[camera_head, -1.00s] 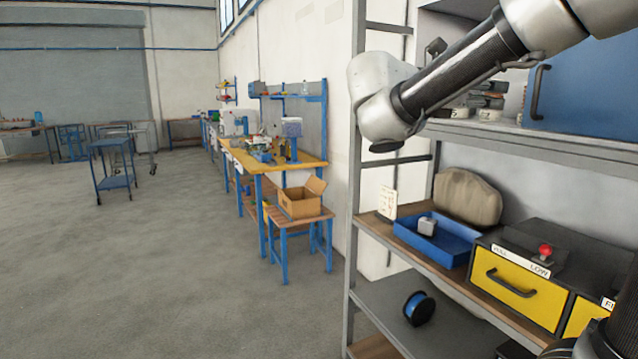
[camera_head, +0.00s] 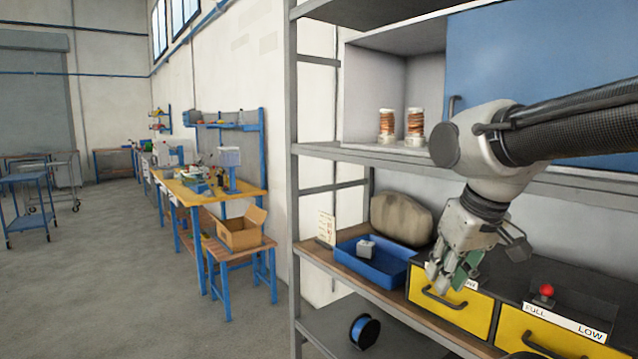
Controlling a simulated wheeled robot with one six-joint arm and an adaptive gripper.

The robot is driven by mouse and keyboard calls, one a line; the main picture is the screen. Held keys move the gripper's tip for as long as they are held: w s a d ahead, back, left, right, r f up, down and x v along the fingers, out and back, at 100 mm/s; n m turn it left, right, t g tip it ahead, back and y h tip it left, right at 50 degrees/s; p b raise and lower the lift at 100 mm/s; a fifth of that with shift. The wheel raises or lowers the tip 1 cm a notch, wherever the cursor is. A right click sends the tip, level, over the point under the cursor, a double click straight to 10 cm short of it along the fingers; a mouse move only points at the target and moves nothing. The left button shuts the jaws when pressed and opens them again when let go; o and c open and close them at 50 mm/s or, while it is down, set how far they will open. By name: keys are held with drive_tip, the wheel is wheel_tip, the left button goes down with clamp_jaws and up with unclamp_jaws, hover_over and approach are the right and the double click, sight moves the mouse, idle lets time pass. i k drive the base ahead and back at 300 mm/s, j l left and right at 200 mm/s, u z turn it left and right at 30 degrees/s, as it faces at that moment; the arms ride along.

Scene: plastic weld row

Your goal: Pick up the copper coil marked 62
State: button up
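Two copper coils stand upright side by side in the open left part of a grey cabinet on the upper shelf, a left coil (camera_head: 387,124) and a right coil (camera_head: 415,124). Both have white ends. I cannot read a number on either, so I cannot tell which is marked 62. My gripper (camera_head: 449,280) points down in front of the left yellow drawer (camera_head: 455,312), below and to the right of the coils and well apart from them. A green patch shows at its fingers; whether they are open or hold something is unclear.
A blue door (camera_head: 550,70) covers the cabinet's right part. The shelf below bears a blue tray (camera_head: 374,268) with a small grey item, a tan sack-like thing (camera_head: 401,218) and yellow drawers.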

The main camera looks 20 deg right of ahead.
sight(416, 138)
drive_tip(key=i+j+z, duration=0.2)
drive_tip(key=z, duration=0.15)
drive_tip(key=i+j+z, duration=0.1)
drive_tip(key=j+z, duration=0.2)
drive_tip(key=i+j+z, duration=0.15)
drive_tip(key=j+z, duration=0.55)
drive_tip(key=i+j, duration=0.05)
